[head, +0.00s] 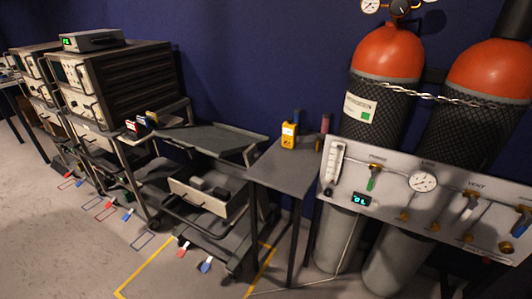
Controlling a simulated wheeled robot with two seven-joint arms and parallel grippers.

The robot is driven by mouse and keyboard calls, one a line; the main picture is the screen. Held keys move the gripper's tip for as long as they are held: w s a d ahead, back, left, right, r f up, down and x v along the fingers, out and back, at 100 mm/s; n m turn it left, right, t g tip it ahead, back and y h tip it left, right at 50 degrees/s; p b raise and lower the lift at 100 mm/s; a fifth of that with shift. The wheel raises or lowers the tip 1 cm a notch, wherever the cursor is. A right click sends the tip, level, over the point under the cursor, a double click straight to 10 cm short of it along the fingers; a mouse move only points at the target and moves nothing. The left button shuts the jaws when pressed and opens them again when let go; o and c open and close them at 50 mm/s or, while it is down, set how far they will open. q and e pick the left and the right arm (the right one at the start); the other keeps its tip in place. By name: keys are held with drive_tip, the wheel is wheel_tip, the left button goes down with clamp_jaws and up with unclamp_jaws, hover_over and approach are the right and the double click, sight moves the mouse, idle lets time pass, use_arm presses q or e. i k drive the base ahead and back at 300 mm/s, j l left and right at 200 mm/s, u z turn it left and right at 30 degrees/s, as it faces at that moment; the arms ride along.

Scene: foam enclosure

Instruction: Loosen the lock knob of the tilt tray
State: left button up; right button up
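A dark grey-green tray (212,138), which looks like the tilt tray, sits on top of a wheeled cart in the middle of the head view. It looks slightly tilted. A small pale part shows at its right end, but I cannot tell whether it is the lock knob. No knob can be made out for certain at this distance. Neither of my grippers is in view.
Below the tray, the cart has an open drawer (202,196) with small dark items. Right of it stands a grey side table (285,168) with a yellow device (289,135). Gas cylinders (385,85) and a valve panel (415,200) stand right. Left are instrument racks (118,82). Front-left floor (60,240) is clear.

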sight(258, 155)
drive_tip(key=i+z, duration=0.25)
drive_tip(key=i, duration=0.25)
drive_tip(key=i+z, duration=0.25)
drive_tip(key=i, duration=0.25)
drive_tip(key=i+j+z, duration=0.3)
drive_tip(key=i, duration=0.15)
drive_tip(key=l, duration=0.1)
